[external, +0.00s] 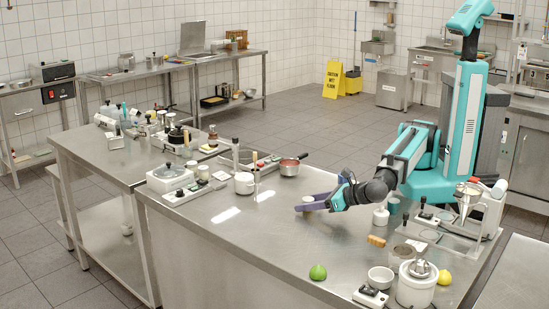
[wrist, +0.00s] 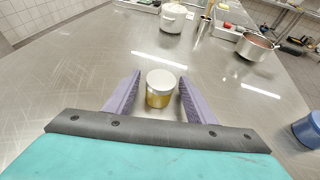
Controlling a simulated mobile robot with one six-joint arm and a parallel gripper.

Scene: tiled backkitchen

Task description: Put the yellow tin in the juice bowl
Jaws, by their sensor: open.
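The yellow tin (wrist: 159,98), a short cylinder with a pale lid, stands upright on the steel counter in the wrist view. My gripper (wrist: 159,78) is open, with one purple finger on each side of the tin and a visible gap to both. In the external view my gripper (external: 309,203) is low over the counter, and the tin (external: 308,199) shows only as a small pale shape between the fingers. A small white bowl (external: 381,278) stands at the front right of the counter; it fits the juice bowl, and its inside looks empty.
A white juicer-like appliance (external: 416,291), a lemon (external: 444,278) and a lime (external: 318,272) are near the bowl. A reddish pan (wrist: 254,50) and a white pot (wrist: 172,18) stand beyond the tin. The counter around the tin is clear.

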